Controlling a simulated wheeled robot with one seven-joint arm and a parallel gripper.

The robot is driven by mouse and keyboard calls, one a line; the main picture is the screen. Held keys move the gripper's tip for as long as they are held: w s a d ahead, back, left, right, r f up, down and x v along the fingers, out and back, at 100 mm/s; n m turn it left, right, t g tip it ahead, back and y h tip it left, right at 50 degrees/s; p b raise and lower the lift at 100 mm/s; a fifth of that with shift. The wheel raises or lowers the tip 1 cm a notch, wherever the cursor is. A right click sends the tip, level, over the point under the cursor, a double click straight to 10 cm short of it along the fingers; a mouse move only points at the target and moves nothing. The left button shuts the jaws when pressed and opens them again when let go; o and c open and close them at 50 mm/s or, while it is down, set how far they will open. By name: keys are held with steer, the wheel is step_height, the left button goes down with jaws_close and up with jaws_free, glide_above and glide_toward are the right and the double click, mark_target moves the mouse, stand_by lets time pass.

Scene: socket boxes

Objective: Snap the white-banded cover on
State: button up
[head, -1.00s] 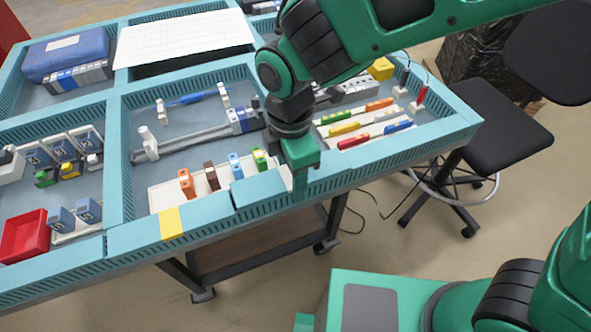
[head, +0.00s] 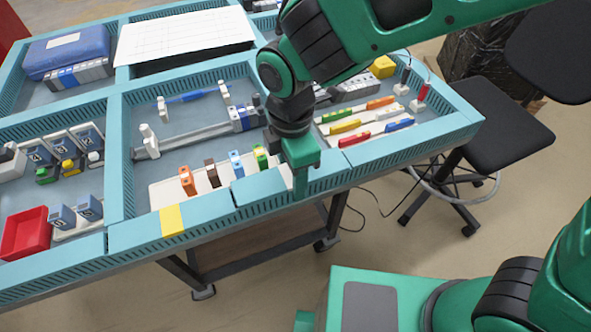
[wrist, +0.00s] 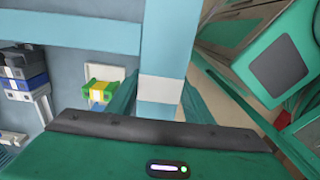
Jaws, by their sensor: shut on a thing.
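My gripper (head: 300,188) points down over the front rim of the teal bench, just right of a green clip (head: 260,157). In the wrist view its two teal fingers (wrist: 160,98) stand on either side of the white-banded cover, shut on it at its white band (wrist: 161,89). The cover lies along the front rim, near where a teal divider meets it.
A yellow-banded section (head: 171,221) lies on the front rim further left. Orange, brown and blue clips stand behind the rim, beside the green one. A tray of coloured fuses (head: 365,122) lies to the right. A black stool (head: 495,128) stands off the bench's right end.

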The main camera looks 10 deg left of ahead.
steer(key=shift+f, duration=0.65)
steer(key=o, duration=2.1)
steer(key=shift+c, duration=0.2)
steer(key=shift+r, duration=0.1)
steer(key=shift+s+r, duration=0.1)
steer(key=shift+r, duration=3.6)
